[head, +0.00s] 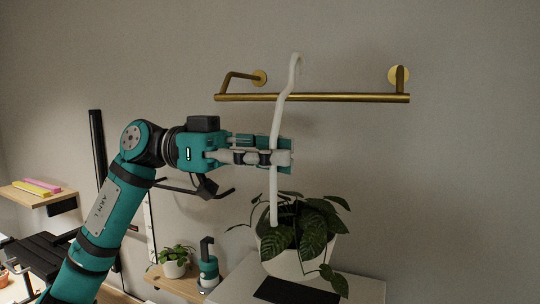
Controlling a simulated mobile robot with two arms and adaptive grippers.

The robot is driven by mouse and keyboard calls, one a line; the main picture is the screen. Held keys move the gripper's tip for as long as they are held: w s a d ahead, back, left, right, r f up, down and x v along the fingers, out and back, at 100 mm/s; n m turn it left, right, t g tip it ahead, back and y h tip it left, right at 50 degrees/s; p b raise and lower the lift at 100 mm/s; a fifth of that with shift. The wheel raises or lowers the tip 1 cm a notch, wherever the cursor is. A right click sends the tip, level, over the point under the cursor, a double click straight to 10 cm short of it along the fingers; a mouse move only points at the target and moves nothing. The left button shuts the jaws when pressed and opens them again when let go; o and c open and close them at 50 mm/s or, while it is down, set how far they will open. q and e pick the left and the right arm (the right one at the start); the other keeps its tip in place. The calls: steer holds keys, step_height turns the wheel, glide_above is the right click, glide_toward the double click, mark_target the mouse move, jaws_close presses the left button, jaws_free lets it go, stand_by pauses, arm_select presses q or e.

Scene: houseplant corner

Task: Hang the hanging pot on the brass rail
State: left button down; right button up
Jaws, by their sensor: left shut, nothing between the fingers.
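The hanging pot (289,265) is white with a leafy green plant and a long white hanger stem (275,195) that ends in a hook (296,60) at the top. The stem leans slightly right and crosses in front of the brass rail (340,98); the hook's top is above the rail's height. I cannot tell whether the hook is over the rail. My left gripper (283,157) is shut with nothing held, right at the stem below the rail; the stem overlaps its fingers in the picture. My right gripper is not in view.
A white cabinet (358,287) shows beneath and right of the pot. A small potted plant (174,262) and a dark green bottle-like item (208,267) are on a low wooden shelf (180,285). Another wooden shelf (30,195) is at left. The wall around the rail is clear.

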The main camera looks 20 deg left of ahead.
arm_select(q)
steer(key=shift+w+d+f, duration=0.1)
steer(key=shift+w+f, duration=0.4)
steer(key=shift+w, duration=0.75)
steer(key=shift+w+a+f, duration=0.1)
steer(key=shift+w+f, duration=0.35)
steer(key=shift+w, duration=0.8)
steer(key=shift+w+d+f, duration=0.1)
steer(key=shift+w+f, duration=0.4)
steer(key=shift+w, duration=0.75)
steer(key=shift+w+f, duration=0.1)
steer(key=shift+f, duration=0.45)
